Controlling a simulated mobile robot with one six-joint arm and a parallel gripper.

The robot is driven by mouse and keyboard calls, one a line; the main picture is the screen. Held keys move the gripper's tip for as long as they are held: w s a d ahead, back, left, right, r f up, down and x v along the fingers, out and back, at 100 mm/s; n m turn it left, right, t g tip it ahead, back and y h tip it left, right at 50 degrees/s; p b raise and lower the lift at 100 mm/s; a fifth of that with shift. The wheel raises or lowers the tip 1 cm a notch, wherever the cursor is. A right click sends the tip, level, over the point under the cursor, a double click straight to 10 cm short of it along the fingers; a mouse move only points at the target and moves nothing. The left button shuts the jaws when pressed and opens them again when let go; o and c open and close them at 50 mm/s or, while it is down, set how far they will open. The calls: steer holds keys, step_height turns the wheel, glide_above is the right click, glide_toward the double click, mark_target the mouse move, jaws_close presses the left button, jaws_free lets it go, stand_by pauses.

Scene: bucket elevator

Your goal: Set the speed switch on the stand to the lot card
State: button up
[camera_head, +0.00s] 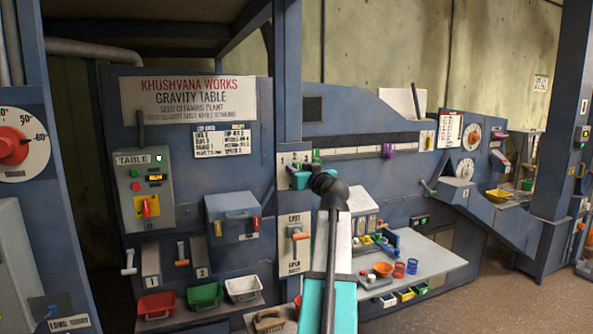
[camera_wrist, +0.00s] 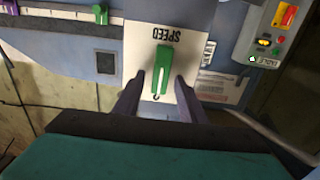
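The speed switch (camera_wrist: 162,70) is a green handle on a white plate marked SPEED (camera_wrist: 140,38), upside down in the wrist view. Its white line points toward a mark that looks like a 2. My gripper (camera_wrist: 158,88) is open, one finger on each side of the handle's lower part in that view; I cannot tell whether they touch it. In the head view my arm largely hides the speed plate (camera_head: 286,158), where a 1 and a 3 show. A white card (camera_head: 222,140), possibly the lot card, hangs under the gravity table sign; its writing is too small to read.
A grey TABLE control box (camera_head: 145,190) with a red-and-yellow switch is to the left. A purple slider (camera_head: 387,150) sits on a rail to the right. A shelf below holds red, green and white bins (camera_head: 205,295). A worktable (camera_head: 435,262) with small cups is at lower right.

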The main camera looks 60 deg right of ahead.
jaws_close()
steer(key=shift+s+a, duration=0.1)
steer(key=shift+m+b, duration=0.35)
steer(key=shift+m, duration=0.05)
steer(key=m+b, duration=0.1)
steer(key=m, duration=0.1)
steer(key=m+b, duration=0.1)
steer(key=m, duration=0.1)
steer(key=shift+s+d+m, duration=0.2)
steer(key=shift+d+m, duration=0.1)
steer(key=shift+d, duration=0.1)
steer(key=shift+s+d+m+b, duration=0.15)
steer(key=shift+m+b, duration=0.2)
steer(key=shift+m, duration=1.45)
